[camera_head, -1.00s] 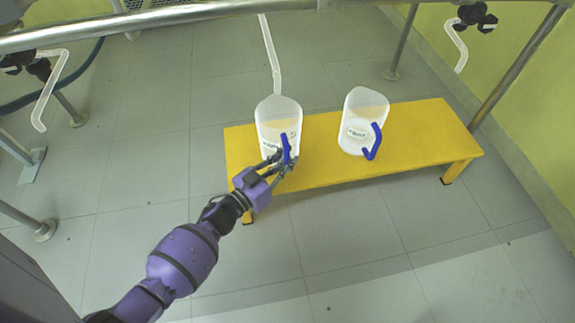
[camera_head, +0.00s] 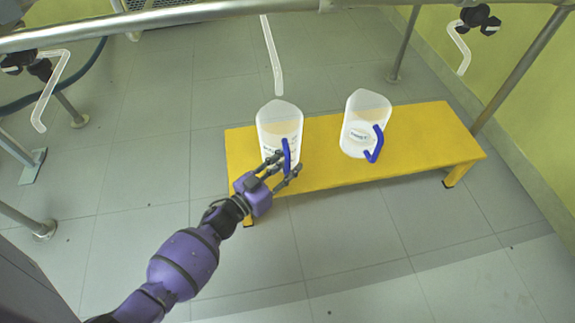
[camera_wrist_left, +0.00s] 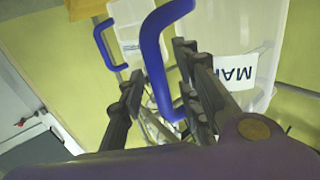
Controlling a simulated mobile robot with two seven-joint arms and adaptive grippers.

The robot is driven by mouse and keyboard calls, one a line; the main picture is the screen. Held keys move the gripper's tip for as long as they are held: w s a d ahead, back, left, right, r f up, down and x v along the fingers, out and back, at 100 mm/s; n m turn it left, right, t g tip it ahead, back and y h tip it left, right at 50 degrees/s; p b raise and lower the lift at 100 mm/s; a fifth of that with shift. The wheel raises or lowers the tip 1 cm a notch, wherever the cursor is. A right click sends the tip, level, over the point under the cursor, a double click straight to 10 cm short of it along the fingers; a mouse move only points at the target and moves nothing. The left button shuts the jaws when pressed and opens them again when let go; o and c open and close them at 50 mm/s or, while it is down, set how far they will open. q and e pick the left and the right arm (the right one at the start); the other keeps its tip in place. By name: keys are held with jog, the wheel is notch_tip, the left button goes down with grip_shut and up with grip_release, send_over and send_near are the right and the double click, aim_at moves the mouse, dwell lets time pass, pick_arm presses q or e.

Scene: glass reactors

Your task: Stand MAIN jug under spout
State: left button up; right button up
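The MAIN jug (camera_head: 279,132) is a translucent white jug with a blue handle (camera_head: 286,154), standing upright on the yellow bench (camera_head: 420,150) near its left end. A white spout tube (camera_head: 271,55) hangs over it; its tip shows just above the jug's rear rim. My left gripper (camera_head: 281,171) is open at the handle, its fingers spread. In the left wrist view, the handle (camera_wrist_left: 155,60) runs between the parted fingers, and the label (camera_wrist_left: 236,71) reads "MA" upside down, partly hidden by a finger. My right gripper is not in view.
A second jug (camera_head: 362,125) with a blue handle stands to the right on the bench. More spouts hang at the left (camera_head: 50,90) and right (camera_head: 458,48). A metal rail (camera_head: 200,12) crosses the top. The floor in front is clear.

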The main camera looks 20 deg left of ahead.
pick_arm(q)
jog(key=s+a+f+n+g+y+p, duration=0.1)
jog(key=s+a+f+g+y, duration=0.1)
jog(key=s, duration=0.9)
jog(key=s+a+f+n+g+y+p, duration=0.1)
jog(key=s+f+y, duration=0.15)
jog(key=s, duration=0.95)
jog(key=s+a+f+n+g+y+p, duration=0.1)
jog(key=s+a+f+g, duration=0.15)
jog(key=s, duration=0.85)
jog(key=s+d+r+g, duration=0.1)
jog(key=s+d+g, duration=0.1)
jog(key=s, duration=0.8)
jog(key=s+d+r+g+y, duration=0.1)
jog(key=s+g, duration=0.3)
jog(key=s, duration=0.6)
jog(key=shift+s+d+r, duration=0.15)
jog(key=shift+s+d, duration=0.1)
jog(key=shift+d, duration=0.4)
jog(key=shift+p, duration=0.3)
